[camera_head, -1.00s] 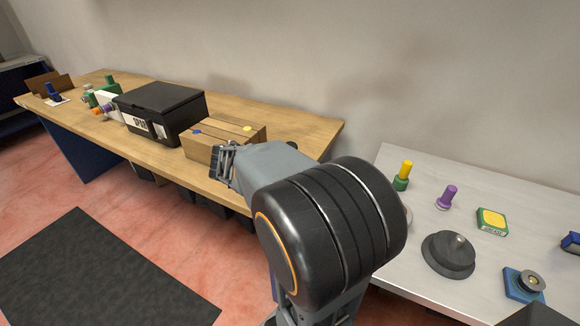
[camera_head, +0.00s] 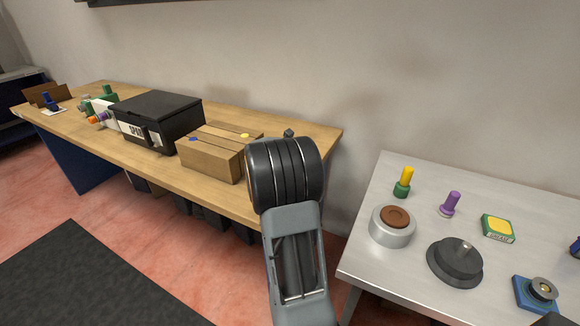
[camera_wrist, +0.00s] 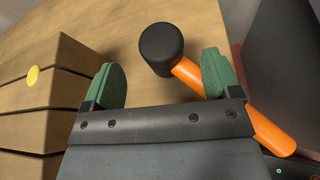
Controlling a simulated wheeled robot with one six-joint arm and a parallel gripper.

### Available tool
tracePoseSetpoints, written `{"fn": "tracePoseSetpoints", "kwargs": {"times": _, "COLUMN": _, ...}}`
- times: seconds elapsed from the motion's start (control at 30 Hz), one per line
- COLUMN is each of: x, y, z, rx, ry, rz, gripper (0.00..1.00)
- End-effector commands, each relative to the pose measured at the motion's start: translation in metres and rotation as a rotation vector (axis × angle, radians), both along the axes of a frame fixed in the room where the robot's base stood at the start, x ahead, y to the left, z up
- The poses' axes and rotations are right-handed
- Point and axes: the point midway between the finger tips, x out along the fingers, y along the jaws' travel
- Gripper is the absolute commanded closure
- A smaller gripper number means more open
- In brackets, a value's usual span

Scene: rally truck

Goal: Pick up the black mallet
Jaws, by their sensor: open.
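The black mallet has a black head (camera_wrist: 161,48) and an orange handle (camera_wrist: 262,132). It lies on the wooden bench in the wrist view, the handle running down to the right. My gripper (camera_wrist: 160,72) is open above it. The head lies between and just beyond the two green fingers, and the handle passes behind the right finger and the gripper body. I cannot tell the exact height gap. In the head view my arm hides the mallet and most of the gripper.
A slatted wooden box (camera_head: 212,158) stands left of the gripper; it also fills the left of the wrist view (camera_wrist: 35,90). A black case (camera_head: 158,120) is farther left. A dark object (camera_wrist: 280,70) is at right in the wrist view. A grey table (camera_head: 375,272) holds several parts.

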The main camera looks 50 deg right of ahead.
Motion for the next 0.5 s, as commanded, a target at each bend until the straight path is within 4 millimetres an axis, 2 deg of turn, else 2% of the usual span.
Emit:
{"fn": "tracePoseSetpoints", "kwargs": {"times": 0.17, "x": 0.003, "y": -0.008, "z": -0.004, "rx": 0.002, "ry": -0.001, "rz": -0.001, "gripper": 0.17}}
{"fn": "tracePoseSetpoints", "kwargs": {"times": 0.5, "x": 0.016, "y": -0.043, "z": -0.021, "rx": 0.002, "ry": -0.002, "rz": -0.002, "gripper": 0.17}}
